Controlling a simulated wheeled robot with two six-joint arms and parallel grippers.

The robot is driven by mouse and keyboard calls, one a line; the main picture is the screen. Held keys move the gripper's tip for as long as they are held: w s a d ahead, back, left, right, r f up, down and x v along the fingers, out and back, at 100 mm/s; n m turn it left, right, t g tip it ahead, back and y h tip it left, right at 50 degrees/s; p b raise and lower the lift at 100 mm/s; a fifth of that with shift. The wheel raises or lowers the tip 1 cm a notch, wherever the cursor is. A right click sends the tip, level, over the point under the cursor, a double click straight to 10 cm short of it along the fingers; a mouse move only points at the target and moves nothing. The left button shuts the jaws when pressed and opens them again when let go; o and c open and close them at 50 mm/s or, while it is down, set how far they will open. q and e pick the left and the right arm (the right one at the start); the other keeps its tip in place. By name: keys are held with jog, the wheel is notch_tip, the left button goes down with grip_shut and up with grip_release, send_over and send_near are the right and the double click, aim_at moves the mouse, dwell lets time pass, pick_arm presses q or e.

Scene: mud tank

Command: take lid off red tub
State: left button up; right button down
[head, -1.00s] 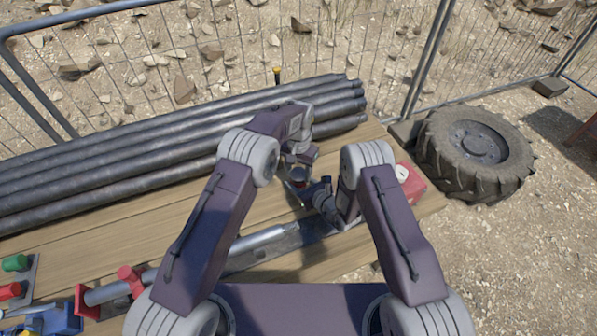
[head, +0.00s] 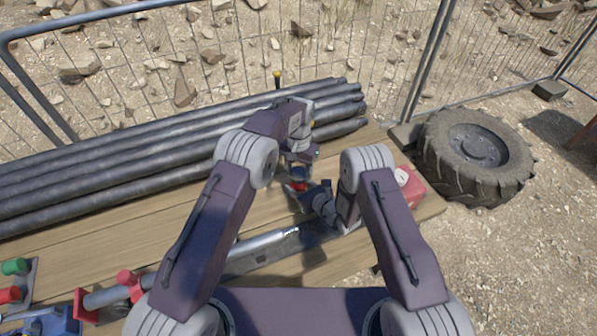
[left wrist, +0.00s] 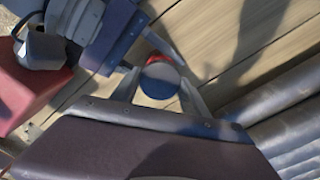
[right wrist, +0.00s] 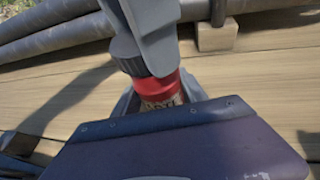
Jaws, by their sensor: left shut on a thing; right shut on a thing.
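The red tub (right wrist: 158,88) is upright between the fingers of my right gripper (right wrist: 160,98), with a pale printed label below its red band. The dark grey lid (right wrist: 134,58) is at the tub's top, against or just above the red part; I cannot tell if there is a gap. My left gripper (left wrist: 160,88) is shut on the lid (left wrist: 160,80) from above. In the left wrist view, the lid hides most of the tub, leaving a red edge (left wrist: 156,62). In the head view, the red tub (head: 298,183) shows small between the grippers.
Long dark pipes (head: 120,157) lie along the back of the wooden table (head: 170,225). A red box (head: 411,190) stands right of my right gripper. A grey metal tube (head: 262,252) lies in front. A tyre (head: 475,155) lies beyond the table's right end.

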aim_at(299, 173)
pick_arm(q)
jog(key=shift+r, duration=2)
pick_arm(e)
jog(key=c, duration=0.6)
grip_release()
jog(key=shift+o, duration=0.2)
pick_arm(q)
jog(key=shift+f, duration=0.25)
pick_arm(e)
jog(key=v, duration=1.2)
